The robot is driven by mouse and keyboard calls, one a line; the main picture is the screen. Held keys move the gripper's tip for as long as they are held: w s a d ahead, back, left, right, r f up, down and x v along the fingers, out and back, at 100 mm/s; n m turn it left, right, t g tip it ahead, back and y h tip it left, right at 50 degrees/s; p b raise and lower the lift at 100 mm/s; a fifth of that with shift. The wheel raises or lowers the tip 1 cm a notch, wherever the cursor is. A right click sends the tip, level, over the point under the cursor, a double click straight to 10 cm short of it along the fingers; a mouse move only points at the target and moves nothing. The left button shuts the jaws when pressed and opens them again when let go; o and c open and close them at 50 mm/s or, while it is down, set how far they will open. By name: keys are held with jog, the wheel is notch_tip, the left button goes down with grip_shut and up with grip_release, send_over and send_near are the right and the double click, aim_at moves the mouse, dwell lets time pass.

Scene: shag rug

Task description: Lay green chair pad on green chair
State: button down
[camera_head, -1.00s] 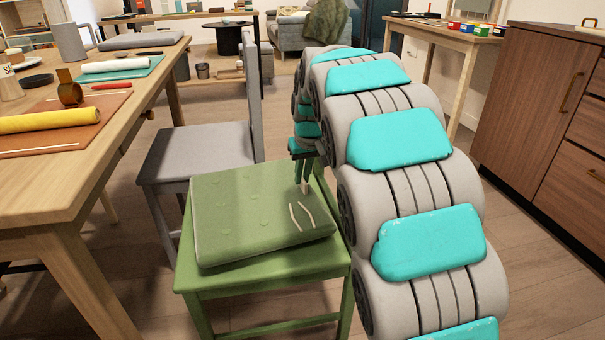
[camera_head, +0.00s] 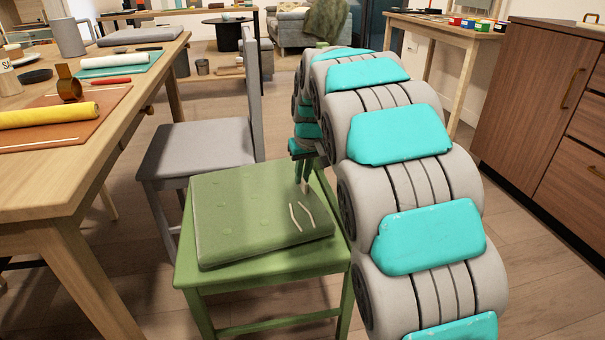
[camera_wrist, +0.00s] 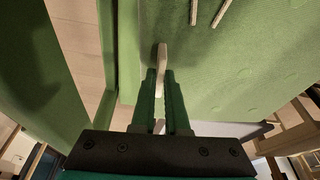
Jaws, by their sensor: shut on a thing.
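The green chair pad (camera_head: 235,215) lies on the seat of the green chair (camera_head: 300,262), turned a little relative to the seat. Bare seat shows along its front and right sides. Two cream ties (camera_head: 302,216) lie on the pad's top. My gripper (camera_head: 305,186) points down at the pad's far right part. In the wrist view my gripper (camera_wrist: 161,95) is shut on a cream tie of the pad (camera_wrist: 235,65), at the pad's edge. The arm hides part of the chair's right side.
A grey chair (camera_head: 200,148) stands close behind to the left. A wooden table (camera_head: 110,140) with mats, rolls and a mug is at left. A wooden cabinet (camera_head: 545,100) is at right. Open floor (camera_head: 560,285) lies between my arm and the cabinet.

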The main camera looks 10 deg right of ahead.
jog(key=shift+f, duration=0.25)
jog(key=c, duration=0.8)
grip_release()
jog(key=shift+c, duration=0.2)
jog(key=shift+r, duration=0.1)
notch_tip(320, 180, up, 12)
jog(key=p, duration=0.5)
dwell(0.3)
jog(key=s+f+g+p, duration=0.2)
jog(key=s+f, duration=0.1)
jog(key=s, duration=1.9)
jog(key=s+f+m+g+p, duration=0.1)
jog(key=s+f+g+p, duration=0.2)
jog(key=s, duration=2)
jog(key=shift+s+m+h+p, duration=0.2)
jog(key=shift+m+h+p, duration=0.1)
jog(key=shift+p, duration=0.05)
